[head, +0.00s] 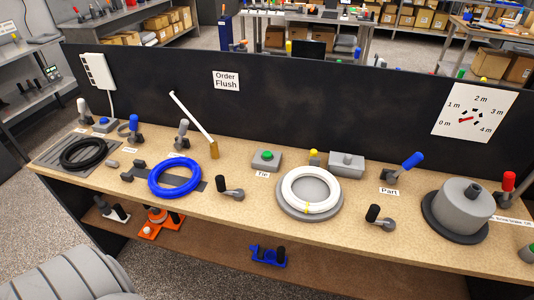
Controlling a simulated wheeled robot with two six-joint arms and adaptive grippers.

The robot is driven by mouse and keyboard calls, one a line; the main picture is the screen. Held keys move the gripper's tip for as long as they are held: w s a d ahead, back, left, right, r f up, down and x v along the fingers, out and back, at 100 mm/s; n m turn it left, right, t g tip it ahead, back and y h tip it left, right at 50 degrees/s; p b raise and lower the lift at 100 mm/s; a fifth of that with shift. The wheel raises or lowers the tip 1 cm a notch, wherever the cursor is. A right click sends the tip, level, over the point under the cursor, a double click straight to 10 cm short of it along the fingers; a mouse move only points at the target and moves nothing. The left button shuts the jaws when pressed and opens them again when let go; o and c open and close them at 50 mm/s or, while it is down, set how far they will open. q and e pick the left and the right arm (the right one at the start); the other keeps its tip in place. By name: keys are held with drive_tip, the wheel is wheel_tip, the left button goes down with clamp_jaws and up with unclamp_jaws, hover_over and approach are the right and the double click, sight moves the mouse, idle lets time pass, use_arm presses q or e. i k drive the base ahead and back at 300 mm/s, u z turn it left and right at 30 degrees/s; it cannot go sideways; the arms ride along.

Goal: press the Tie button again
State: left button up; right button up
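The Tie button is a green round button (267,155) on a small grey box near the back of the bench, left of centre-right. A white label reading "Tie" (262,174) lies in front of it. To its right a white tubing coil (291,187) lies flat on a round grey plate (312,217). Nothing touches the button. Neither of my grippers shows in the head view.
A black coil (83,154) and blue coil (174,178) lie left on the wooden bench (240,218). Black-knobbed handles (232,193) stand near the coils. A blue lever (407,162) and grey drum (463,207) stand right. A black panel (330,108) closes the back.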

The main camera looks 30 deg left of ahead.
sight(266, 155)
drive_tip(key=z, duration=0.55)
drive_tip(key=k, duration=0.65)
drive_tip(key=z, duration=0.5)
drive_tip(key=i, duration=0.8)
drive_tip(key=u, duration=1)
drive_tip(key=i, duration=0.95)
drive_tip(key=u, duration=0.95)
